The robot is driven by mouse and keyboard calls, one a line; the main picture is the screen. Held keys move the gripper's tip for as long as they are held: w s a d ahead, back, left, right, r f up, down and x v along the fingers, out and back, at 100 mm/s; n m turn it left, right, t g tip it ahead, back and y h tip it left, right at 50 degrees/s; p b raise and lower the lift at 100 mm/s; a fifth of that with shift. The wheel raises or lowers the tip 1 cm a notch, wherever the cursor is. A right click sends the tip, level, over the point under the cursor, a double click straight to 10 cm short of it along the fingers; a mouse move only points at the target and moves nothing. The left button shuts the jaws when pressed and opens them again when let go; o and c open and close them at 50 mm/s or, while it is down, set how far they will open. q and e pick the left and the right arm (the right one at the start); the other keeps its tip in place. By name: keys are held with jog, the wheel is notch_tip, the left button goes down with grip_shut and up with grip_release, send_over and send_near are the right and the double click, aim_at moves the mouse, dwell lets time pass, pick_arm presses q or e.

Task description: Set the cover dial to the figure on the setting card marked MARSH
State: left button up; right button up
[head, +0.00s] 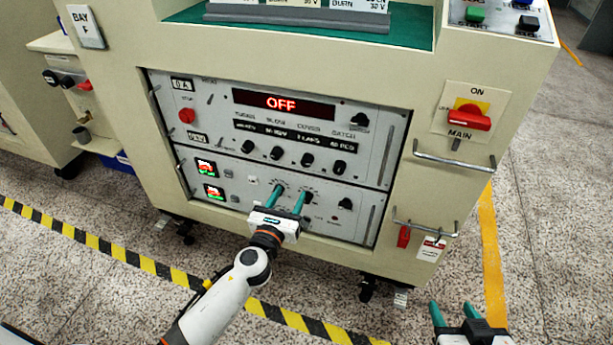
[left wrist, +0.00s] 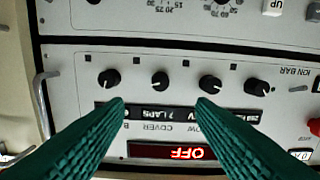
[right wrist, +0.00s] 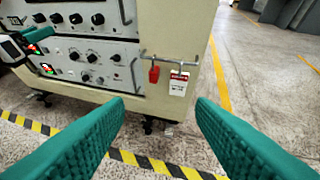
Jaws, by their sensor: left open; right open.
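The cover dial (head: 307,159) is a small black knob, third from the left in a row of several on the upper grey panel. Its window above seems to read 7 LAPS. It also shows upside down in the left wrist view (left wrist: 160,80). My left gripper (head: 290,197) is open and empty in front of the lower panel, below the dial in the head view. In its wrist view the fingertips (left wrist: 160,105) stand either side of the dial, apart from it. My right gripper (head: 452,307) is open and empty, low at the right. No card marked MARSH is readable; cards (head: 350,5) at the top are cut off.
A red OFF display (head: 284,104) sits above the knobs. Other black knobs (head: 277,153) flank the dial closely. Metal handles (head: 454,162) and a red MAIN switch (head: 470,116) stick out at the right. The floor at right is clear.

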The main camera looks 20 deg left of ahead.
pick_arm(q)
jog(key=b, duration=0.1)
send_near(305, 164)
jog(key=w, duration=0.7)
jog(key=shift+w+d+b, duration=0.15)
jog(key=shift+d+b, duration=0.05)
jog(key=shift+b, duration=0.2)
jog(key=shift+w, duration=0.5)
pick_arm(e)
jog(key=w+a+r+t+y, duration=0.1)
jog(key=w+a+r+t, duration=0.1)
jog(key=r+t, duration=0.3)
notch_tip(305, 164, up, 2)
jog(key=shift+w+r+t+y, duration=0.1)
jog(key=shift+w+t+y, duration=0.25)
jog(key=shift+w, duration=0.35)
pick_arm(q)
jog(key=c, duration=1)
jog(key=shift+o, duration=0.2)
